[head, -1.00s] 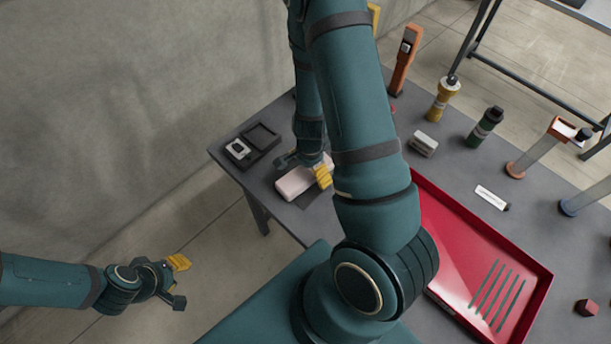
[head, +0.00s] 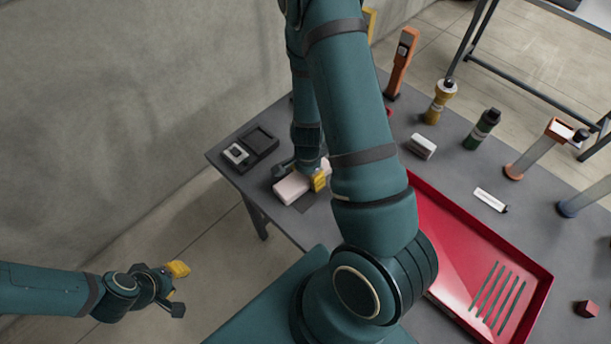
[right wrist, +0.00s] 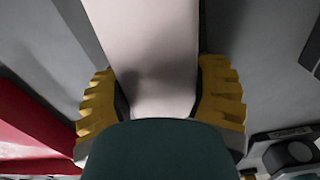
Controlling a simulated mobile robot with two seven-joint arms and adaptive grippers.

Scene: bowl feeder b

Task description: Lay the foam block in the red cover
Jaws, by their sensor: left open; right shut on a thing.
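The foam block (head: 291,189) is a pale pinkish-white bar at the left part of the grey table in the head view. My right gripper (head: 308,177) is shut on it, with a yellow pad against its side. In the right wrist view the foam block (right wrist: 155,50) lies between the two yellow pads of my right gripper (right wrist: 160,105). The red cover (head: 455,240) is a shallow red tray with slots at one end, at the right of my arm; my arm hides part of it. My left gripper (head: 178,288) is open and empty, off the table at the lower left.
A dark tray (head: 262,141) with a small device stands left of the block. A white-topped box (head: 420,146), a green bottle (head: 482,129), a yellow cylinder (head: 439,102), an orange tool (head: 402,62) and a white label piece (head: 490,199) stand beyond the cover. A dark red nut (head: 587,308) lies right.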

